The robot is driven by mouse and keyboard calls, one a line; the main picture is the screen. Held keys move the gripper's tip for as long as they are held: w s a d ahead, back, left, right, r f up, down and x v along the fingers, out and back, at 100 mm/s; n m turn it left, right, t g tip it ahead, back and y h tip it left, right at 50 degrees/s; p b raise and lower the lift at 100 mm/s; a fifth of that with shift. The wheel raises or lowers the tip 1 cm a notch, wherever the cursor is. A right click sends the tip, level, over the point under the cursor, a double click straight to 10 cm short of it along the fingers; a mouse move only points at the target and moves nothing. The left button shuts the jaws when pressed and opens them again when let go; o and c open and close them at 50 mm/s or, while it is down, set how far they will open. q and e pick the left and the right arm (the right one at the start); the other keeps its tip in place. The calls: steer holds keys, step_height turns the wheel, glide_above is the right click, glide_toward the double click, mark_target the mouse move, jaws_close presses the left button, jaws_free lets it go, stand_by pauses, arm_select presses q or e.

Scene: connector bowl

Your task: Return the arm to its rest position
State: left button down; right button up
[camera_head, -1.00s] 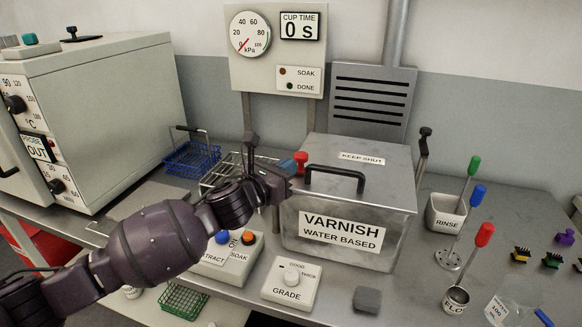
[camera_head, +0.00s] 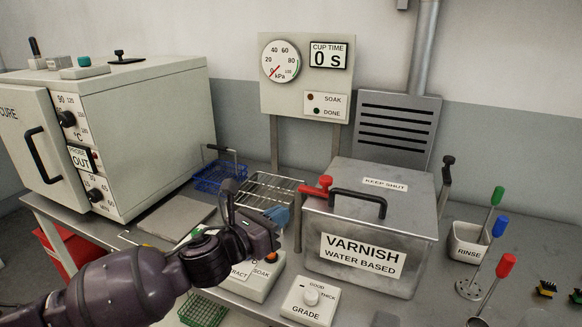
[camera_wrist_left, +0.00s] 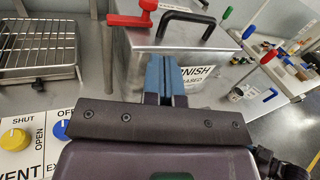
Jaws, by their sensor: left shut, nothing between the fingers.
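My left gripper (camera_head: 278,216) is in front of the left side of the varnish tank (camera_head: 318,222), over the bench. Its blue fingers are together with nothing between them. In the left wrist view the fingers (camera_wrist_left: 162,75) point toward the tank's front (camera_wrist_left: 205,93). I cannot tell from these views how far the fingertips are from the tank. The tank's lid is down, with a black handle (camera_head: 358,196) and a red valve lever (camera_head: 318,187) at its left. My right gripper is not in view.
A control box with knobs (camera_head: 252,280) lies below my left wrist, partly hidden. The grade box (camera_head: 311,300) stands to its right. A wire rack (camera_head: 262,188) and blue basket (camera_head: 214,177) are behind. The cure oven (camera_head: 150,130) stands left. Coloured-handled tools and a rinse cup (camera_head: 466,242) are right.

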arm_select(q)
steer(key=s+a+f+n+t+y, duration=0.1)
steer(key=s+a+f+n+y, duration=0.4)
steer(key=n, duration=1.2)
steer(key=s+a+f+n+t+y, duration=0.15)
steer(key=a+f+n, duration=0.65)
steer(key=n, duration=1)
steer(key=s+a+f+n+g+y, duration=0.2)
steer(key=s+a+f, duration=0.3)
steer(key=s+f, duration=0.4)
steer(key=s+a+f+n+g+y, duration=0.2)
steer(key=s+a+f+n+y, duration=0.2)
steer(key=s+f, duration=0.6)
steer(key=shift+s+a+n, duration=0.7)
steer(key=shift+s+a, duration=0.4)
steer(key=shift+s, duration=0.25)
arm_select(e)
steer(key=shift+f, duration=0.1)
arm_select(q)
steer(key=shift+f+g, duration=0.1)
steer(key=shift+g, duration=0.15)
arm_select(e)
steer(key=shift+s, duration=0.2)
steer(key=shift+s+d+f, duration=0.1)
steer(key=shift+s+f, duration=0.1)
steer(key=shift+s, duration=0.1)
